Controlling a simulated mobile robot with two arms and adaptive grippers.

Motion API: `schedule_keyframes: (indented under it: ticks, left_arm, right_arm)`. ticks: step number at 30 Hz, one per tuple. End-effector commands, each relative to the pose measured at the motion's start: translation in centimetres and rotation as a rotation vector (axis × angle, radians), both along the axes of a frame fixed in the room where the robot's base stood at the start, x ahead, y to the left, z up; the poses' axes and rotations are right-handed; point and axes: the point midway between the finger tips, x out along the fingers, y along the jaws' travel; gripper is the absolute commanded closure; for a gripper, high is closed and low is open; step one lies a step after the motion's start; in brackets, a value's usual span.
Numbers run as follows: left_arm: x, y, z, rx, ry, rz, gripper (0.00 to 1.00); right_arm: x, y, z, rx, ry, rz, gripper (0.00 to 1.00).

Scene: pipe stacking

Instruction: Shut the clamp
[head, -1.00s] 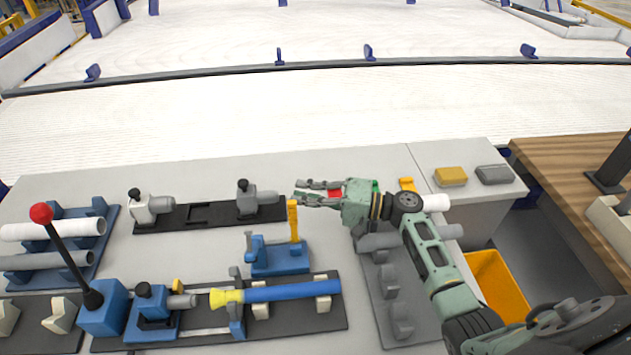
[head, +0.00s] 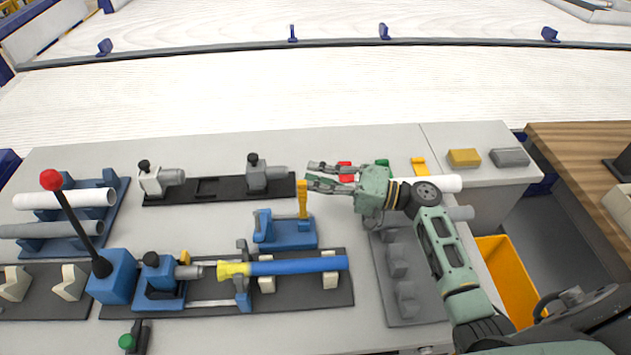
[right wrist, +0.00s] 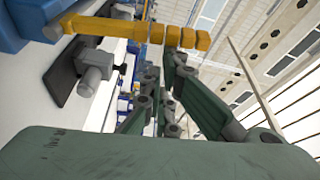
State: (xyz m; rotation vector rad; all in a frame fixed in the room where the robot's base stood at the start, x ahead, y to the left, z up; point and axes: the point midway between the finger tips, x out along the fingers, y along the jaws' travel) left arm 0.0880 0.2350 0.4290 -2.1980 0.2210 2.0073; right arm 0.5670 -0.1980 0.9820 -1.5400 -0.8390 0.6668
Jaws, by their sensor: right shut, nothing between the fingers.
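The clamp (head: 287,236) is a blue block on the grey bench top, with a yellow lever (head: 303,200) standing upright at its right end. In the right wrist view the yellow lever (right wrist: 130,30) runs across the top of the picture, just beyond the fingertips. My right gripper (head: 309,174) is shut and empty, with its fingertips by the lever's upper end. I cannot tell whether they touch it. The gripper also shows in the right wrist view (right wrist: 160,80). My left gripper is not in view.
In front of the clamp, a blue pipe (head: 298,266) with a yellow end lies on a dark fixture. A red-knobbed lever (head: 72,215) stands at the left. Grey vises (head: 257,176) stand behind the clamp. A pipe rack (head: 407,290) and orange bin (head: 505,280) are at the right.

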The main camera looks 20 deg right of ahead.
Motion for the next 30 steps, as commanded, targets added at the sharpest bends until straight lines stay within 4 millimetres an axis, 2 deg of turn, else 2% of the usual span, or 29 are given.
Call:
schedule_keyframes:
  ticks: [1,12,18,30]
  left_arm:
    - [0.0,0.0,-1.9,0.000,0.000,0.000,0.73]
    - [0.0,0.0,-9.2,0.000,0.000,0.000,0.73]
    - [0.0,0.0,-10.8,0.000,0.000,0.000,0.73]
    - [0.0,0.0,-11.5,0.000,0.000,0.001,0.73]
  right_arm:
    - [-0.5,0.2,-1.0,-0.009,-0.034,0.001,1.00]
    - [-3.4,1.0,-0.8,-0.084,-0.298,0.001,1.00]
    - [-4.5,1.3,-0.4,-0.105,-0.361,0.001,1.00]
    - [-5.2,1.5,-0.2,-0.101,-0.355,0.001,1.00]
